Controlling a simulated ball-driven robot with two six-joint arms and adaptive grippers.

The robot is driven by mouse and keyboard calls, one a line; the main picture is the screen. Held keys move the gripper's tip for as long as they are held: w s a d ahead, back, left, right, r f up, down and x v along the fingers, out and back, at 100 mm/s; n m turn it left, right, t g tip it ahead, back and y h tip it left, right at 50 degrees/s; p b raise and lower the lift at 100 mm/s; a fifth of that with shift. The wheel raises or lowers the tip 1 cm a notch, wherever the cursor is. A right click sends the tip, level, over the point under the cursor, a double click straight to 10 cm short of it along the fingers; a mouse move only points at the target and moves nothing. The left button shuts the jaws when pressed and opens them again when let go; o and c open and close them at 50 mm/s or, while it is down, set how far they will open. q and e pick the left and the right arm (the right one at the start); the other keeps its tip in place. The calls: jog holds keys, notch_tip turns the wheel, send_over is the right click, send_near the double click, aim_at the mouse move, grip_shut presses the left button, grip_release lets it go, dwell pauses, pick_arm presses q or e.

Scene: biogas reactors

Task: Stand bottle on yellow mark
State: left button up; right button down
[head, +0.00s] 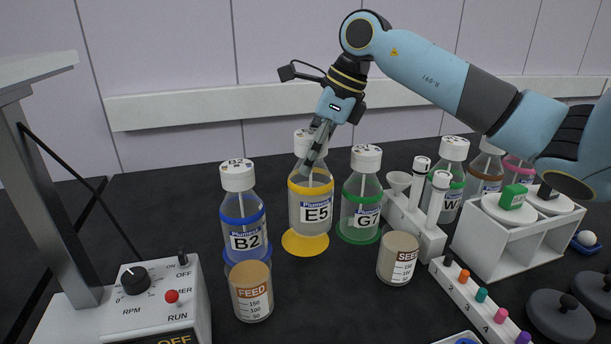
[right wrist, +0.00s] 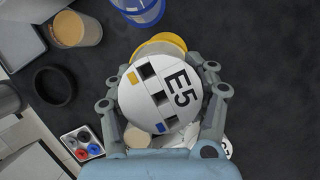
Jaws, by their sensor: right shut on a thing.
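The bottle E5 (head: 312,210) has a white cap, a yellow band and cloudy pale contents. It is upright over the yellow mark (head: 305,244), a flat disc on the dark bench. I cannot tell whether its base touches the mark. My right gripper (head: 310,158) reaches down from above and is shut on the bottle's cap. In the right wrist view the cap (right wrist: 160,95), printed E5, lies between the fingers (right wrist: 160,90), with a yellow edge (right wrist: 172,39) beyond it. My left gripper is not in view.
Bottle B2 (head: 241,225) stands close left and bottle G7 (head: 361,197) close right. The FEED jar (head: 250,291) and SEED jar (head: 398,259) are in front. A white tube rack (head: 412,222) is farther right; a control box (head: 150,300) is front left.

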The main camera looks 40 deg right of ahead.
jog(key=shift+w+d+f, duration=0.15)
jog(key=shift+w+f, duration=0.45)
jog(key=shift+w, duration=0.35)
jog(key=shift+f+p, duration=0.5)
jog(key=shift+f, duration=1.4)
jog(key=shift+c, duration=2)
grip_release()
jog(key=shift+s, duration=0.1)
jog(key=b+v, duration=0.1)
jog(key=v, duration=1)
jog(key=shift+b, duration=0.4)
jog(key=shift+s+r, duration=0.15)
jog(key=shift+r, duration=0.35)
jog(key=shift+f, duration=0.1)
